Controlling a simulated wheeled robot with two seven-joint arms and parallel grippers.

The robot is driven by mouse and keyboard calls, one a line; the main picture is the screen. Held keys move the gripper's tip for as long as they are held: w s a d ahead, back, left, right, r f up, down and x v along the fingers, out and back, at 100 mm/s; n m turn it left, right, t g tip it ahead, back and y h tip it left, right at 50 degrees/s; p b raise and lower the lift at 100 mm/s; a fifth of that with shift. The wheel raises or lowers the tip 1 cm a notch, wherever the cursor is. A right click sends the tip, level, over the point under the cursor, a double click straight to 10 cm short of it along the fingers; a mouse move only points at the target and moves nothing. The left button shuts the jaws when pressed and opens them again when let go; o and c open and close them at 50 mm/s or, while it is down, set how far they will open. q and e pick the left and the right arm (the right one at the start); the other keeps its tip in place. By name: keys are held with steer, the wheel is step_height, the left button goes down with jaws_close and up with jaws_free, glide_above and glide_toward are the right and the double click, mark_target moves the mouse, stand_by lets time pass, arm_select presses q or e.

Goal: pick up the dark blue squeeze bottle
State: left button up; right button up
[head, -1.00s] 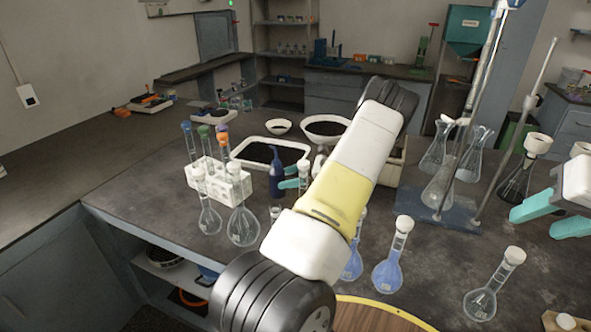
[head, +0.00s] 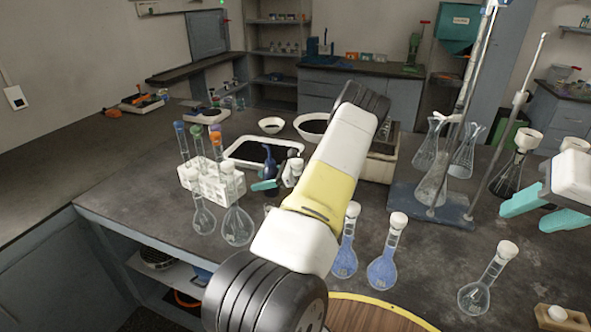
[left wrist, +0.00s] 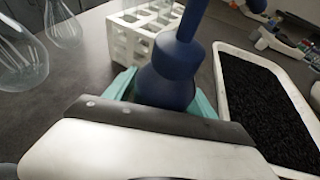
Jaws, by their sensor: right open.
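The dark blue squeeze bottle (head: 268,163) stands on the dark bench beside the white tube rack. My left gripper (head: 268,185) is at the bottle, with a teal finger across its body in the head view. In the left wrist view the bottle (left wrist: 174,62) is between the two teal fingers (left wrist: 163,92), one on each side. Its lower part is hidden behind my gripper, and I cannot tell whether the fingers press on it. My right gripper (head: 535,210) is open and empty at the right, above the bench.
The white tube rack (head: 228,187) and clear flasks (head: 238,228) stand left of the bottle. A white tray of black grains (head: 233,153) is behind it. Blue-liquid flasks (head: 383,270) stand to the right of my left arm. A stand with glassware (head: 455,215) is farther right.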

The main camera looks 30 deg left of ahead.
arm_select(q)
steer(key=c, duration=0.5)
steer(key=shift+o, duration=0.2)
